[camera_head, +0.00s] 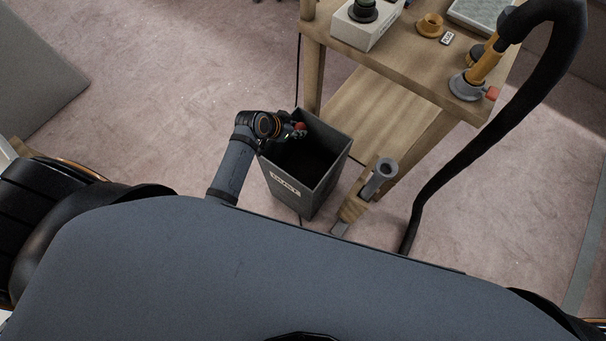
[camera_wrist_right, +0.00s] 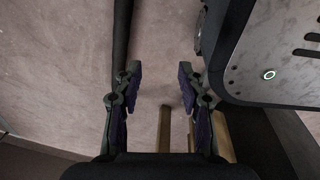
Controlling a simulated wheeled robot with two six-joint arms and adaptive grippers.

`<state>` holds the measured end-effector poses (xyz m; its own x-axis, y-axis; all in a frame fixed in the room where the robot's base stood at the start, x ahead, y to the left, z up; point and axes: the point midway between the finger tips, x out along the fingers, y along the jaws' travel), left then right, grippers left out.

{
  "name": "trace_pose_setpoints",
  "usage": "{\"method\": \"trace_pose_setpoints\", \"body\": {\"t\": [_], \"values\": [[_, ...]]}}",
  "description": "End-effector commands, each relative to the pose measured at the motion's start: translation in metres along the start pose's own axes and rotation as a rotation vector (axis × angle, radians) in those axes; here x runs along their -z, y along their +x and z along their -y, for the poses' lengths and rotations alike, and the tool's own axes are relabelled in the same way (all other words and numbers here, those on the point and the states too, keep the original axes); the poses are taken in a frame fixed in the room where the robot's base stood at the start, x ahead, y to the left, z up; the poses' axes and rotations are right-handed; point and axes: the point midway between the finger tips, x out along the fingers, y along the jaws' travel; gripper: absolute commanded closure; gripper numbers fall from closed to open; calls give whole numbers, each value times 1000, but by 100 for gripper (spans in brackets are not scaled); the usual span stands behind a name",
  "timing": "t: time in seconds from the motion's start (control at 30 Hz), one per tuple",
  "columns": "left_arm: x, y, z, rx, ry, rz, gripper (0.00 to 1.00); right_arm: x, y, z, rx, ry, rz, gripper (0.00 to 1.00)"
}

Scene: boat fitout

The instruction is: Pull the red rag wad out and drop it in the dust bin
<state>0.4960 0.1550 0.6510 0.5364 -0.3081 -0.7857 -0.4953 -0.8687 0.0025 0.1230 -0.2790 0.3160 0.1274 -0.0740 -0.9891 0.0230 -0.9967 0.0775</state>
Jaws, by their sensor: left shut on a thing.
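The dust bin (camera_head: 322,187) is a dark grey, open square box with a white label, standing on the floor in the head view. My left gripper (camera_head: 297,131) is over the bin's opening at its back left part. It is shut on the red rag wad (camera_head: 300,126), of which only a small red bit shows. The inside of the bin is dark, and I cannot tell what lies in it. My right gripper (camera_wrist_right: 156,90) is open and empty in the right wrist view, with its two fingers wide apart; it is hidden in the head view.
A wooden workbench (camera_head: 400,65) stands just behind and right of the bin. On it are a yellow power tool (camera_head: 483,65) with a black hose (camera_head: 470,135) reaching down to the floor, a white box (camera_head: 365,30) and an orange ring (camera_head: 431,24). The floor left of the bin is clear.

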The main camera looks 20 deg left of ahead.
Motion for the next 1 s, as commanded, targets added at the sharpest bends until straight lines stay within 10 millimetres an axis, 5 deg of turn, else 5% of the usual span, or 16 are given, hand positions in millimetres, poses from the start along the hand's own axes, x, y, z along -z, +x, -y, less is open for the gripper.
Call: {"method": "trace_pose_setpoints", "body": {"t": [0.03, 0.1, 0.37, 0.57, 0.7, 1.0], "values": [[-20, 25, 3, -35, 47, -3, 100, -4, 26, 2, 0, 0, 2, 60], [-28, 36, 4, -79, 101, -17, 100, -8, 34, 3, 1, 0, 8, 60], [-32, 42, 3, -117, 147, -33, 100, -26, 36, 5, 2, -1, 35, 60], [-49, 63, 3, -116, 146, -32, 100, -31, 65, 7, 2, 0, 40, 60], [-54, 69, 3, -115, 146, -32, 100, 8, 66, 4, -1, 0, 11, 60], [-66, 84, 3, -115, 145, -32, 100, 47, 69, 5, -1, 2, 0, 60]]}}
